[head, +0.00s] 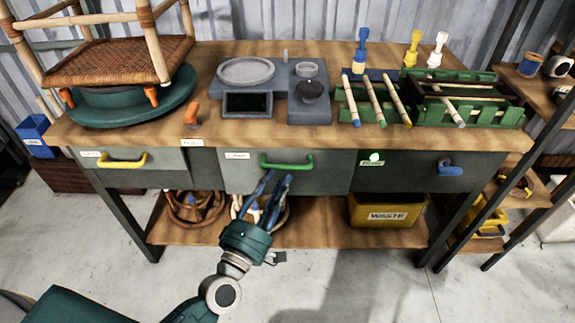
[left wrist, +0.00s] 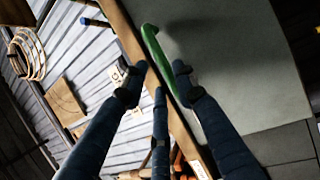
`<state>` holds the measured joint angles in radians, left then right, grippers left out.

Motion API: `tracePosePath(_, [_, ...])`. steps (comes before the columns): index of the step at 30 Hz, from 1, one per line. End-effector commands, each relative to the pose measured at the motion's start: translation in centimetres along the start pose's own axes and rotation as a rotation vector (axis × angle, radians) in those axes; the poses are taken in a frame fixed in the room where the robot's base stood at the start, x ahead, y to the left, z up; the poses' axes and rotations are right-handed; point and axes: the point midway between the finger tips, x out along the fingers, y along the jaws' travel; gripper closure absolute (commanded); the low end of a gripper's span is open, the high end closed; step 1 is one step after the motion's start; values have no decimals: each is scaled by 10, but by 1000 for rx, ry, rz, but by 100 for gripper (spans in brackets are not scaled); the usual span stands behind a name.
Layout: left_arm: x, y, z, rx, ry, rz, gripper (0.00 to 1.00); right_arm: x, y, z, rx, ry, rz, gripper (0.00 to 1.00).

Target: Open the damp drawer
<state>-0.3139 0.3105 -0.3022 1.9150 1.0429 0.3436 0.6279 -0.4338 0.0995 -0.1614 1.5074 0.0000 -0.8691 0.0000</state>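Three grey drawers sit under the bench top: a left one with a yellow handle (head: 124,161), a middle one (head: 335,178) with a green handle (head: 287,163), and a right one with a blue handle (head: 450,168). Their small labels are too small to read, so I cannot tell which says damp. My left gripper (head: 277,182) is just in front of and below the green handle, fingers pointing up at it. In the left wrist view, the spread fingers (left wrist: 158,82) are open, with the green handle (left wrist: 151,42) close by, not visibly gripped. My right gripper is not in view.
The wooden bench top (head: 212,112) holds a rattan stool (head: 120,62) on a green turntable, a grey scale (head: 247,73) and a green rack (head: 470,110). A yellow waste bin (head: 388,212) stands on the lower shelf. The floor in front is clear.

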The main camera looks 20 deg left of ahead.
Motion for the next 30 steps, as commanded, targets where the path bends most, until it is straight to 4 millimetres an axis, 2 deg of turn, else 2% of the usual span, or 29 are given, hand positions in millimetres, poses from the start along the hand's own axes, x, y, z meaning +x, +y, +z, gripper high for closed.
tracePosePath(3, [25, 2, 0, -1, 2, 3, 72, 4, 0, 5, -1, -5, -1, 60])
tracePosePath(9, [52, 1, 0, 0, 2, 1, 72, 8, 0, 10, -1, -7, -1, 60])
tracePosePath(14, [61, 0, 0, 1, 0, -1, 72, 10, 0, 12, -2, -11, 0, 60])
tracePosePath(22, [62, 0, 0, 2, 0, -1, 72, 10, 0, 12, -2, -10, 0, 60])
tracePosePath(26, [62, 0, 0, 2, 0, -1, 98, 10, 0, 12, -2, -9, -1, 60])
tracePosePath(30, [62, 0, 0, 2, 0, -1, 100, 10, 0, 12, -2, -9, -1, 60])
